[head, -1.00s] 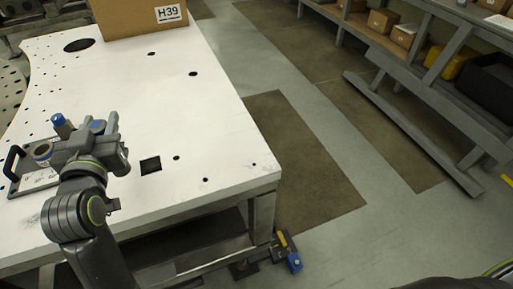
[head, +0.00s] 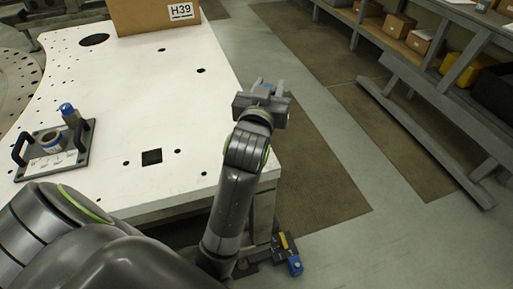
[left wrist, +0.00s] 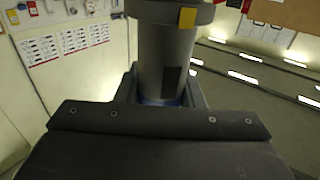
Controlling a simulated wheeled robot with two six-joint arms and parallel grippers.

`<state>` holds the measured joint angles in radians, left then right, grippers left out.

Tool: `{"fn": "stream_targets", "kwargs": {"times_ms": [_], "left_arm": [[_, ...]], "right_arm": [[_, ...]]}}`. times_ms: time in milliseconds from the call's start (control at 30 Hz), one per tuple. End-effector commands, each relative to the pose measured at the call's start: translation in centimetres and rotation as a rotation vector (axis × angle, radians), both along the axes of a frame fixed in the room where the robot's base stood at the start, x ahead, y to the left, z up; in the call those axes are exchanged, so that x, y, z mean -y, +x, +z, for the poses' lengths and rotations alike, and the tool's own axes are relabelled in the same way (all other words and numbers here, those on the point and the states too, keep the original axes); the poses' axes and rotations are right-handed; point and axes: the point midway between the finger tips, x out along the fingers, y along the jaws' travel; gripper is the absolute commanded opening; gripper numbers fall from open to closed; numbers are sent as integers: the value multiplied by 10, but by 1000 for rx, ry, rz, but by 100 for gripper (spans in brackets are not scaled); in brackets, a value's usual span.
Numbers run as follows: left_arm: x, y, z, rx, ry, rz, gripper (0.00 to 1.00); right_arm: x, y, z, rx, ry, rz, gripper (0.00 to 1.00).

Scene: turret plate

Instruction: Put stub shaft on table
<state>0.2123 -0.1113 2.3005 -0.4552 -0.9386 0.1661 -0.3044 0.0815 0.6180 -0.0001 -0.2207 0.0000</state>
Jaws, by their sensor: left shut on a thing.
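My left gripper (head: 262,102) is over the right edge of the white table (head: 130,100), with its fingers pointing away. In the left wrist view the gripper (left wrist: 162,95) is shut on a grey cylinder with a wider collar, a yellow mark and a blue band, seemingly the stub shaft (left wrist: 166,55). In the head view only a bit of blue shows at the fingertips; the gripper hides the rest. My right gripper is not in view.
A dark-handled tray (head: 82,155) on the table's left holds a blue-topped post (head: 68,112) and a ring (head: 49,141). A cardboard box (head: 145,18) marked H39 stands at the back. The table's middle is clear. Shelving (head: 420,130) stands right, across the floor.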

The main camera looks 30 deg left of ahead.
Motion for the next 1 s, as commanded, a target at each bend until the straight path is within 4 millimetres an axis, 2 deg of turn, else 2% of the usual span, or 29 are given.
{"fn": "stream_targets", "kwargs": {"times_ms": [200,400,533,733,1000], "left_arm": [[-46,7,-4,14,7,246,0],[-73,5,1,20,6,405,0],[-80,3,-9,13,7,444,0],[-80,3,-44,11,8,446,0],[-80,3,-71,12,8,443,0]], "right_arm": [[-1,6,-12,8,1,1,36],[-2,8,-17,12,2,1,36],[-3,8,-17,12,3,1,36],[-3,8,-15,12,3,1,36],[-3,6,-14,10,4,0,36]]}}
